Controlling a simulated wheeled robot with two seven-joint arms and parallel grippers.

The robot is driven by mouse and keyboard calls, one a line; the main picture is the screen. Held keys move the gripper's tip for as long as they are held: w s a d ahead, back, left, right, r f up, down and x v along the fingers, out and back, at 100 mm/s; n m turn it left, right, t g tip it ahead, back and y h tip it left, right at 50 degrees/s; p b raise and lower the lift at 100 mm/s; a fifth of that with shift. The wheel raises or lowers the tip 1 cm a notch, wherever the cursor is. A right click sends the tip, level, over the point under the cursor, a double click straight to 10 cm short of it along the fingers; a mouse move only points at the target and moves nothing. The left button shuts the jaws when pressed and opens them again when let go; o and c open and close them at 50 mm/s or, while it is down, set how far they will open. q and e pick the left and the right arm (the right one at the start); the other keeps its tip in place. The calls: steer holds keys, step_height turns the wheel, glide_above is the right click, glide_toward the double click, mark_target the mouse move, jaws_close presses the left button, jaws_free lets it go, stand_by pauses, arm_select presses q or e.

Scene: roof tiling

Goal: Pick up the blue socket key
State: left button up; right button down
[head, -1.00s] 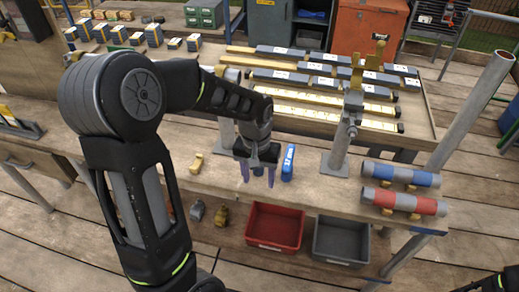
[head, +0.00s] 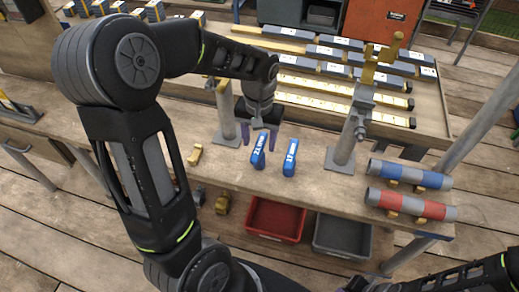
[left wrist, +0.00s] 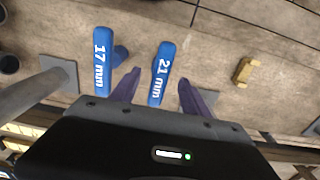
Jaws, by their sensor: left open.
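Two blue socket keys stand or lie side by side on the wooden bench: the one marked 21 mm (head: 258,152) at left and the one marked 17 mm (head: 290,158) at right. In the left wrist view, the 21 mm key (left wrist: 161,72) lies between the spread purple fingers of my left gripper (left wrist: 159,80), and the 17 mm key (left wrist: 103,62) is outside them, at left. In the head view, my left gripper (head: 259,138) is open at the far end of the 21 mm key. Contact cannot be told.
A metal post (head: 348,130) stands right of the keys, and another (head: 226,110) left of the gripper. Blue-banded (head: 410,174) and red-banded (head: 411,204) tubes lie at right. A small yellow block (head: 194,154) lies left. Red (head: 275,220) and grey (head: 342,237) bins sit below.

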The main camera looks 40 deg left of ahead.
arm_select(q)
steer(key=shift+f, duration=1.15)
steer(key=shift+f+p, duration=0.5)
steer(key=shift+f, duration=2.15)
jaws_close()
